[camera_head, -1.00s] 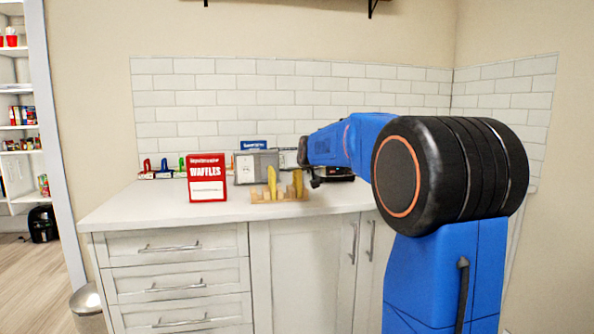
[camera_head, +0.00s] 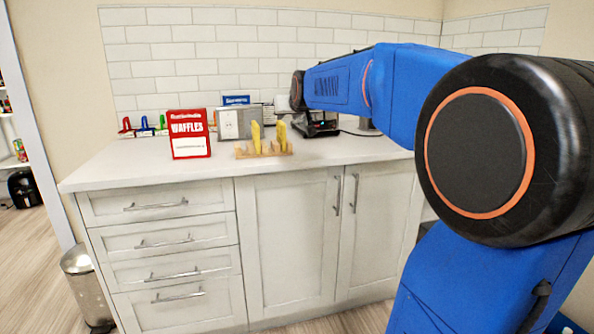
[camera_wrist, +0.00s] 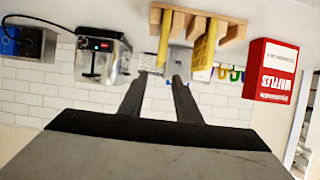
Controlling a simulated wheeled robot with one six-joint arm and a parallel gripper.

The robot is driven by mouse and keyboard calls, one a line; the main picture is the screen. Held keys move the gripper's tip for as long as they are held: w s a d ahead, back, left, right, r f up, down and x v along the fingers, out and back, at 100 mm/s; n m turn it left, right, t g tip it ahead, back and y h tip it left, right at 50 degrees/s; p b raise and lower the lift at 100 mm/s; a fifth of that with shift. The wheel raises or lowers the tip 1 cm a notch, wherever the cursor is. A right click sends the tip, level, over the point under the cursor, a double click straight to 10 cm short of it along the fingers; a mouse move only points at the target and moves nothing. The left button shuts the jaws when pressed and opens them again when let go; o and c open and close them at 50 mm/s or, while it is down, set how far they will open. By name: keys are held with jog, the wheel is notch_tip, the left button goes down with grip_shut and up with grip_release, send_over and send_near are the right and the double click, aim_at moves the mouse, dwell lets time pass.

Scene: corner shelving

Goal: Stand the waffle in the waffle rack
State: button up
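The wooden waffle rack (camera_head: 243,153) stands on the counter beside the red waffle box. Two yellow waffles (camera_head: 255,136) (camera_head: 282,134) stand upright in it, apart from each other. In the upside-down wrist view, the rack (camera_wrist: 232,30) is at the top, with the waffles (camera_wrist: 165,38) (camera_wrist: 206,45) in it. My gripper (camera_wrist: 159,77) is open, its two dark fingers apart, and I see nothing held between them. The fingertips point toward the rack area; their distance from it is hard to tell. In the head view my arm hides the gripper.
The red waffle box (camera_head: 190,135) stands left of the rack. A grey box-like object (camera_head: 232,124) is behind the rack. A silver and black appliance (camera_wrist: 103,58) stands beside the rack, near my wrist. The counter front (camera_head: 150,173) is clear.

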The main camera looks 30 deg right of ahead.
jog(key=s+a+f+n+g+y, duration=0.1)
jog(key=s+a+f+g, duration=0.1)
jog(key=s+a+f, duration=0.4)
jog(key=s+a+f+n+g+y, duration=0.1)
jog(key=s+a+f+g, duration=0.2)
jog(key=s+f, duration=1.1)
jog(key=s+a+f+n+g+y, duration=0.1)
jog(key=s+a+f+g, duration=0.2)
jog(key=s+a+f, duration=0.7)
jog(key=s+f, duration=0.1)
jog(key=s, duration=1.1)
jog(key=shift+y, duration=0.3)
jog(key=shift+w, duration=0.1)
